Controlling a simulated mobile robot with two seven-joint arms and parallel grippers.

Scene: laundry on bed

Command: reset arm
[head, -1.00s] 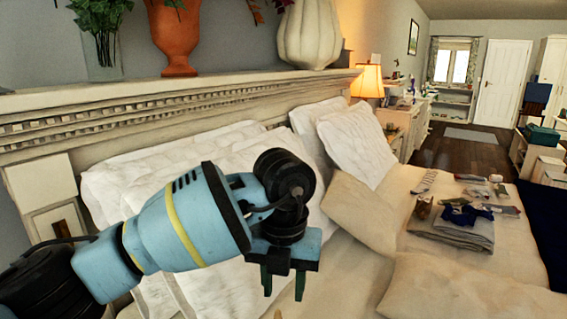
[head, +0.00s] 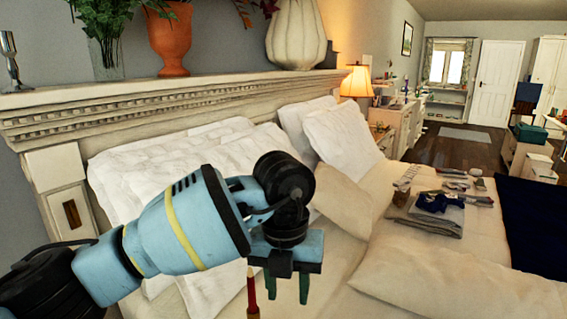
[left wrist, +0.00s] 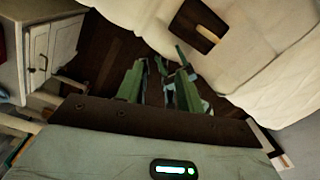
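My left gripper (head: 286,287) hangs from the blue left arm in the head view, over the near side of the bed (head: 325,300). Its two green fingers point down and stand apart, with nothing seen held between them. In the left wrist view the fingers of my left gripper (left wrist: 158,75) also stand apart, with dark floor and small unclear shapes beyond them. My right gripper is in neither view.
White pillows (head: 150,180) lean on the headboard behind the arm. A thin red stick-like object (head: 253,298) shows beside the left finger. Folded laundry (head: 430,218) lies farther along the bed. A lit lamp (head: 356,83) stands beyond. The left wrist view shows a white cabinet (left wrist: 35,50).

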